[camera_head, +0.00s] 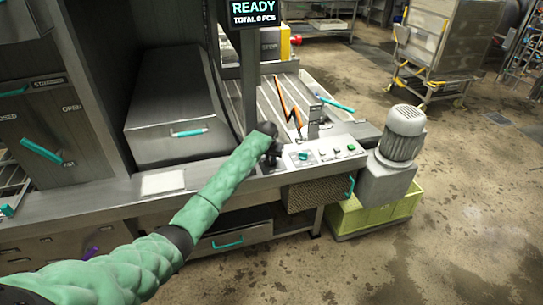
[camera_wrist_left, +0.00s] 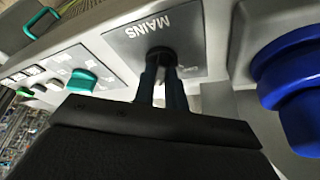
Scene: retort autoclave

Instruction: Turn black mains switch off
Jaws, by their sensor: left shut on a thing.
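The black mains switch (camera_wrist_left: 160,56) sits on a grey plate marked MAINS (camera_wrist_left: 125,38) in the left wrist view. My left gripper (camera_wrist_left: 163,84) is at the switch, its two fingers shut on the black knob, which they partly hide. In the head view my green left arm reaches across to the machine's front control panel, and my left gripper (camera_head: 272,157) is at the panel's left end. The switch is hidden there behind the gripper. The knob's exact angle cannot be told. My right gripper is not in view.
A teal knob (camera_wrist_left: 82,80) is beside the plate, and a large blue round part (camera_wrist_left: 290,85) is close on the other side. In the head view a grey motor (camera_head: 402,135) stands right of the panel above a yellow-green crate (camera_head: 345,220). Open floor lies right.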

